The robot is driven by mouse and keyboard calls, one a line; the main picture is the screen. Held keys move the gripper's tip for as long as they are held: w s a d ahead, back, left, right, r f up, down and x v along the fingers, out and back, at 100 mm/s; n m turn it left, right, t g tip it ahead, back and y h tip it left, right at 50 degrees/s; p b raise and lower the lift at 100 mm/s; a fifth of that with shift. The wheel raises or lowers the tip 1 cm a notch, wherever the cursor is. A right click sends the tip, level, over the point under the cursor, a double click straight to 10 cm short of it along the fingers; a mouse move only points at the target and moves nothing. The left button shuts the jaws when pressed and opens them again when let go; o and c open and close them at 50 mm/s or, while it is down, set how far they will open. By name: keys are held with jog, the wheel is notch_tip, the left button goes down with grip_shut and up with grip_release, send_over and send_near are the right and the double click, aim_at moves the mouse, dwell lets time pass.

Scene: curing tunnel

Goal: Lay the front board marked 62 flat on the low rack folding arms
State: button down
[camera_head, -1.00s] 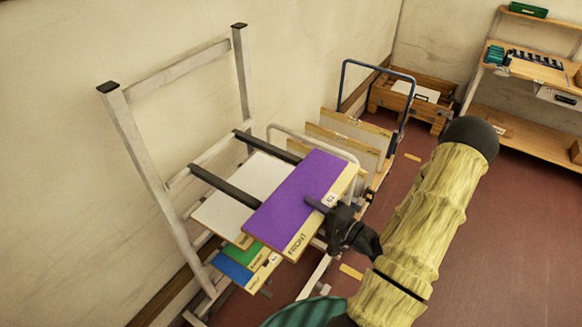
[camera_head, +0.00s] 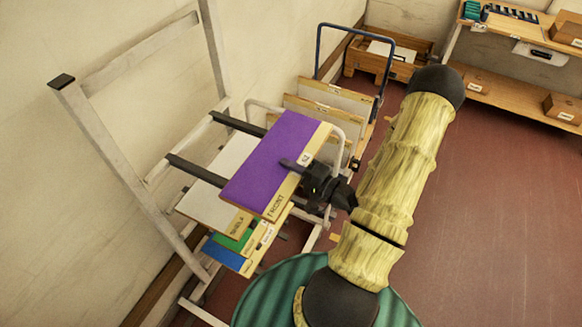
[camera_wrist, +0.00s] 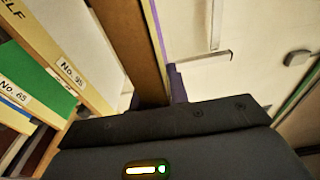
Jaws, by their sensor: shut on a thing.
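The front board (camera_head: 268,158) has a purple face and a bare wood edge strip reading FRONT and 62. My gripper (camera_head: 300,168) is shut on the strip side of this board. The board is held over the outer ends of the low rack's two black folding arms (camera_head: 195,169), which it partly hides. I cannot tell whether it touches them. In the wrist view the board (camera_wrist: 157,40) shows nearly edge-on between the fingers (camera_wrist: 172,85), with a thin purple line along it.
Below the arms lie a white-faced shelf board (camera_head: 205,205), a green board (camera_head: 232,240) and a blue board (camera_head: 222,254). A blue-handled cart (camera_head: 318,50) with upright boards stands behind. A wooden crate (camera_head: 365,62) and a workbench (camera_head: 500,85) are further back. Red floor at right is clear.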

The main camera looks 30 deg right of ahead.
jog(key=a+f+b+x, duration=0.1)
jog(key=x, duration=0.9)
jog(key=s+f+b+x, duration=0.1)
jog(key=x, duration=0.8)
jog(key=shift+w+a+f, duration=0.3)
jog(key=shift+a+f, duration=0.05)
jog(key=shift+a, duration=0.25)
dwell(0.9)
jog(key=shift+f+b, duration=0.5)
dwell(0.5)
jog(key=c, duration=1.3)
grip_release()
jog(key=shift+f, duration=0.1)
